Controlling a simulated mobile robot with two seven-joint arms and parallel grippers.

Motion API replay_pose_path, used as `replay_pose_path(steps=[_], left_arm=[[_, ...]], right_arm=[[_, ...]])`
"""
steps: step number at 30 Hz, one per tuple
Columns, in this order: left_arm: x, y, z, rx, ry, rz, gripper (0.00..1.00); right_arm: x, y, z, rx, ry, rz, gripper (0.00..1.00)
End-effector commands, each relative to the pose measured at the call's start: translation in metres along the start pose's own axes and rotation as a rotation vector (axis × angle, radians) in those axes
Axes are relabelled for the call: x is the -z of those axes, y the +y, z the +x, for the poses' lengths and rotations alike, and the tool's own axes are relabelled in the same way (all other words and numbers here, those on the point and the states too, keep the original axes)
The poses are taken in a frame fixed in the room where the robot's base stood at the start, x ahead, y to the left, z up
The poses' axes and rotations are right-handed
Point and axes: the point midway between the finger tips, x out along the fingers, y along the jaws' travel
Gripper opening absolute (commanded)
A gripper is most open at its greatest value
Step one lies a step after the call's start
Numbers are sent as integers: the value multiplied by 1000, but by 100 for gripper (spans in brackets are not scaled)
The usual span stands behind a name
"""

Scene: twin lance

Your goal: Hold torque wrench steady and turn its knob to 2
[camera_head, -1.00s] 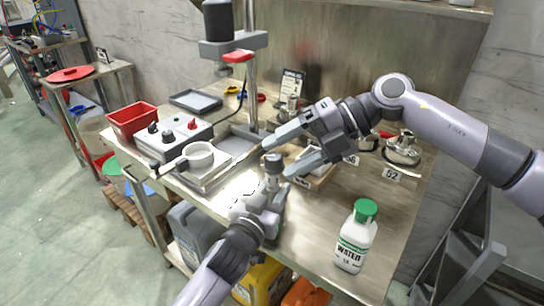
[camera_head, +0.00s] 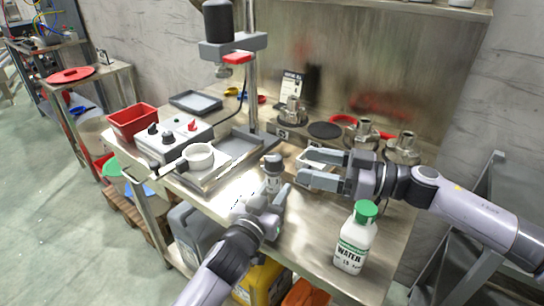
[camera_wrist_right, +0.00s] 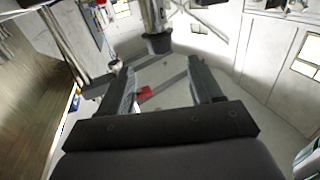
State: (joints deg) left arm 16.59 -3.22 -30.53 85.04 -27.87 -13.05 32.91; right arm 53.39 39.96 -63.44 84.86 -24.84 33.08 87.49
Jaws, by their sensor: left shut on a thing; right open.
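The torque wrench shows as an upright grey cylinder with a knob (camera_head: 273,160) on top, in the middle of the head view. My left gripper (camera_head: 281,196) is shut on the torque wrench (camera_head: 272,180) below the knob, and its fingers hide the lower part. My right gripper (camera_head: 322,168) is open and empty to the right of the knob, with its fingers pointing left towards it and apart from it. In the right wrist view the open fingers (camera_wrist_right: 165,88) frame a gap. A metallic cylinder with a dark end (camera_wrist_right: 158,42) shows beyond them; I cannot tell if it is the wrench.
A green-capped water bottle (camera_head: 355,238) stands near the table's front right. A white pan (camera_head: 199,157), a control box (camera_head: 176,138) and a red bin (camera_head: 132,121) are at left. A stand column (camera_head: 251,95) rises behind. Metal fittings (camera_head: 403,147) stand back right.

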Motion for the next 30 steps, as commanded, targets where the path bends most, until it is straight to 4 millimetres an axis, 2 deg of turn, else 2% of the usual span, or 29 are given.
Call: replay_pose_path(steps=[1, 6, 13, 18, 28, 30], left_arm=[[0, 0, 0, -1, -1, 0, 0], [-1, 0, 0, -1, -1, 0, 0], [-1, 0, 0, -1, -1, 0, 0], [-1, 0, 0, 0, -1, 0, 0], [-1, 0, 0, 0, -1, 0, 0], [-1, 0, 0, 0, -1, 0, 0]], right_arm=[[0, -1, 12, 4, 2, -1, 65], [0, 0, 45, 3, 1, -2, 65], [0, -1, 77, 3, -1, -3, 65], [0, 0, 88, 2, -1, -4, 65], [0, 0, 90, 1, -2, -4, 65], [0, 0, 90, 1, -2, -4, 42]])
